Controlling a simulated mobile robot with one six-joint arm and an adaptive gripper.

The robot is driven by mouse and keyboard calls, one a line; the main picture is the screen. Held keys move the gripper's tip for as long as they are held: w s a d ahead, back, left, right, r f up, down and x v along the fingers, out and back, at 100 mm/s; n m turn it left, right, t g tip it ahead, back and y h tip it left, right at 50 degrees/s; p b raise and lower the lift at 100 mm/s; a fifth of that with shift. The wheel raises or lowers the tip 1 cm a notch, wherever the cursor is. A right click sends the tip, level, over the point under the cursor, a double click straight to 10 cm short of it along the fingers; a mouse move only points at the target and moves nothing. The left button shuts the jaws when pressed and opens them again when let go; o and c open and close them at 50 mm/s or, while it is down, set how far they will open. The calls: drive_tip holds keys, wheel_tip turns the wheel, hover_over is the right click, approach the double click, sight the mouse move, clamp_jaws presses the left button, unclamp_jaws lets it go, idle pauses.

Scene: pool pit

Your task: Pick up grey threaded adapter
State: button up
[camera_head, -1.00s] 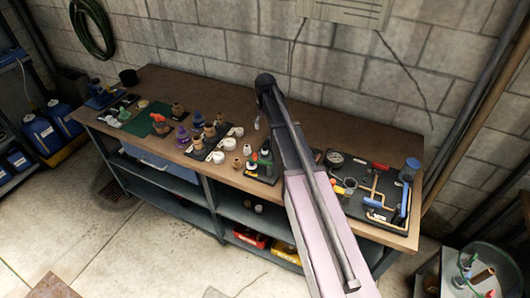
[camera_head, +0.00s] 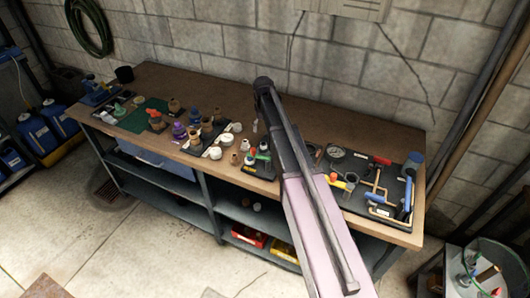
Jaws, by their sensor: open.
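I cannot tell for certain which piece is the grey threaded adapter. A small pale grey piece (camera_head: 255,125) shows on the workbench (camera_head: 330,122), just left of my arm, too small to make out any thread. Several white, tan and brown fittings stand in a cluster along the bench's front half, left of my arm. My arm reaches up from the bottom edge across the bench, with its dark joint above the bench's back half. My gripper does not show; the arm seems to hide it. The arm also covers part of the bench.
A black board (camera_head: 366,185) with copper pipe and blue-handled tools lies right of my arm. A green mat (camera_head: 145,114) and purple-capped bottles (camera_head: 180,131) are at left. The bench's back strip is mostly clear. A block wall stands behind. A round-topped stand (camera_head: 485,265) is at lower right.

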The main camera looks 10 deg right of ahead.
sight(263, 144)
drive_tip(key=shift+f+b, duration=1.7)
drive_tip(key=shift+f, duration=0.3)
drive_tip(key=shift+f+b, duration=2.6)
clamp_jaws()
